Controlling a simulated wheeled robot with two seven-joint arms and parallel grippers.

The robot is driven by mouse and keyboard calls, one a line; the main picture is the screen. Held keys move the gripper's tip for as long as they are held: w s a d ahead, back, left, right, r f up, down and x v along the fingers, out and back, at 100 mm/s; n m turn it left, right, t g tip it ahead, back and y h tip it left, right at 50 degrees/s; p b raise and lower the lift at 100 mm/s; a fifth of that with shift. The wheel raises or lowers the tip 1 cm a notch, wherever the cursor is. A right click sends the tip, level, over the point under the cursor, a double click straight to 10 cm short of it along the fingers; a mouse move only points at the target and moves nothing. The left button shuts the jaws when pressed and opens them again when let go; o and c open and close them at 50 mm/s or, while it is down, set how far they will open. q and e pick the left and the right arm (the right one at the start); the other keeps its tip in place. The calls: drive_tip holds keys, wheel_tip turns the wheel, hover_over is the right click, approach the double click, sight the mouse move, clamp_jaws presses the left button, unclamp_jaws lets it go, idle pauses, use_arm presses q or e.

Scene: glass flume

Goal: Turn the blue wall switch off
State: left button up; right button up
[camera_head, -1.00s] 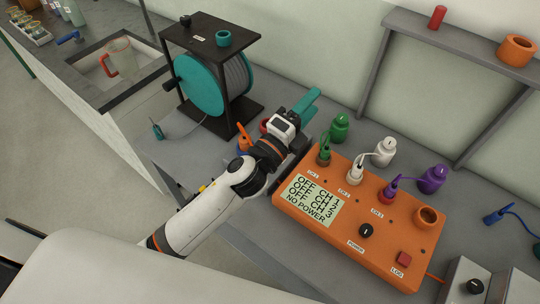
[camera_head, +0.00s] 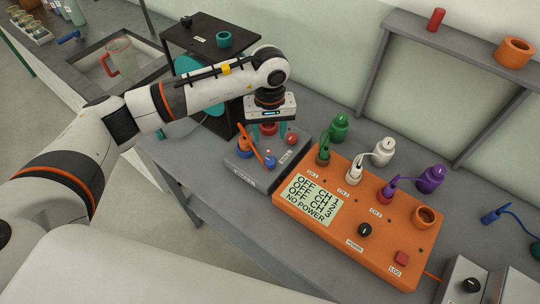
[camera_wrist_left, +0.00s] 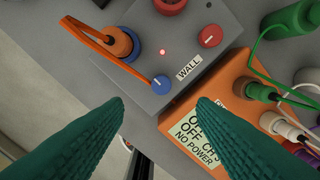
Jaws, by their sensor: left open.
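The blue wall switch is a small round blue knob (camera_wrist_left: 161,84) with a white pointer mark, on the grey box (camera_wrist_left: 180,40) beside the WALL label. In the head view the knob (camera_head: 270,162) sits near the box's front corner. My left gripper (camera_head: 269,131) points down over the box, open and empty. In the left wrist view its teal fingers (camera_wrist_left: 160,104) are spread on either side of the knob's line, apart from it. A small red light (camera_wrist_left: 163,51) glows on the box. My right gripper is not in view.
An orange plug and cable (camera_wrist_left: 115,42) in a blue socket stand beside the knob. A red knob (camera_wrist_left: 210,36) is on the same box. The orange power unit (camera_head: 350,215), reading NO POWER, stands to the right. A dark reel frame (camera_head: 205,40) is behind the arm.

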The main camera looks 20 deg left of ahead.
sight(270, 160)
use_arm(q)
wheel_tip(270, 160, down, 10)
drive_tip(key=p, duration=0.4)
drive_tip(key=shift+s+d, duration=0.1)
drive_tip(key=shift+d, duration=0.05)
drive_tip(key=shift+f, duration=0.7)
